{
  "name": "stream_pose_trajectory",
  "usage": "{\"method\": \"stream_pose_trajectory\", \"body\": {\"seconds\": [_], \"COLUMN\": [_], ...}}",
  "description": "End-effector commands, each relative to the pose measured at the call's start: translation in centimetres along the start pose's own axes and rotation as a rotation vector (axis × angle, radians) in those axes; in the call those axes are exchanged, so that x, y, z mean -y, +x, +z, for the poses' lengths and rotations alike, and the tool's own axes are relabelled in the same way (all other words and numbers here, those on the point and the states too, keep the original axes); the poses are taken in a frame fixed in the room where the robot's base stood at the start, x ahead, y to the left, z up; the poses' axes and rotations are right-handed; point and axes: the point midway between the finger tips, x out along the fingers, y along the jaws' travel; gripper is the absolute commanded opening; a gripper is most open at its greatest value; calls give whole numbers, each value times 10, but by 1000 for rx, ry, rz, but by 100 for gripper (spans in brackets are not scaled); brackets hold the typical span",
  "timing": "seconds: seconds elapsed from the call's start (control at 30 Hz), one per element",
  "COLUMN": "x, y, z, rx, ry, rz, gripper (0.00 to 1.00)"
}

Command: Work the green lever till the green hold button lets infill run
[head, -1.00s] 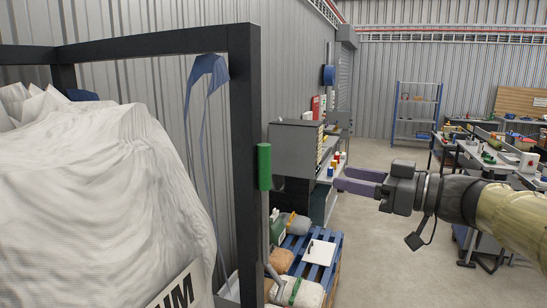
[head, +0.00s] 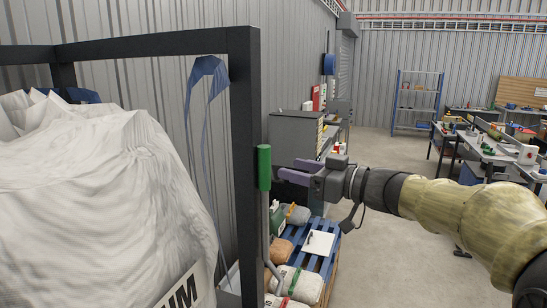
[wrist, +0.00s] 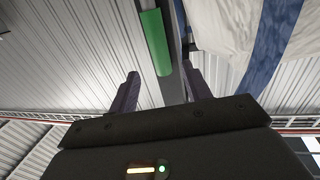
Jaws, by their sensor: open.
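The green lever handle (head: 264,167) stands upright on a grey rod beside the dark frame post in the head view. My gripper (head: 287,172) is open and empty, with its purple fingers pointing left, close to the right side of the handle. In the wrist view the green handle (wrist: 156,42) lies beyond the fingertips, roughly between the lines of the two fingers of my gripper (wrist: 161,80). The handle does not appear to be held. I cannot see a green hold button in either view.
A dark frame (head: 243,130) stands around a large white bulk bag (head: 100,190) at the left. A blue pallet (head: 322,262) with sacks sits below my gripper. A grey cabinet (head: 293,130) stands behind it. Open floor (head: 385,250) lies to the right.

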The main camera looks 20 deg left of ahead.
Motion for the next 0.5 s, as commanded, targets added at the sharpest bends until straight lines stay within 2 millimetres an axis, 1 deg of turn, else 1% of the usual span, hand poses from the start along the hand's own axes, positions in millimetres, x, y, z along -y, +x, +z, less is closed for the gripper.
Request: {"method": "stream_pose_trajectory", "body": {"seconds": [0.03,0.1,0.3,0.4,0.5], "x": [1,0,0,0,0], "y": [10,22,52,60,63], "z": [-2,-3,-2,-1,0], "rx": [1,0,0,0,0], "ry": [3,2,1,1,0], "rz": [-3,-2,-1,0,1], "gripper": [49,49,49,49,49]}}
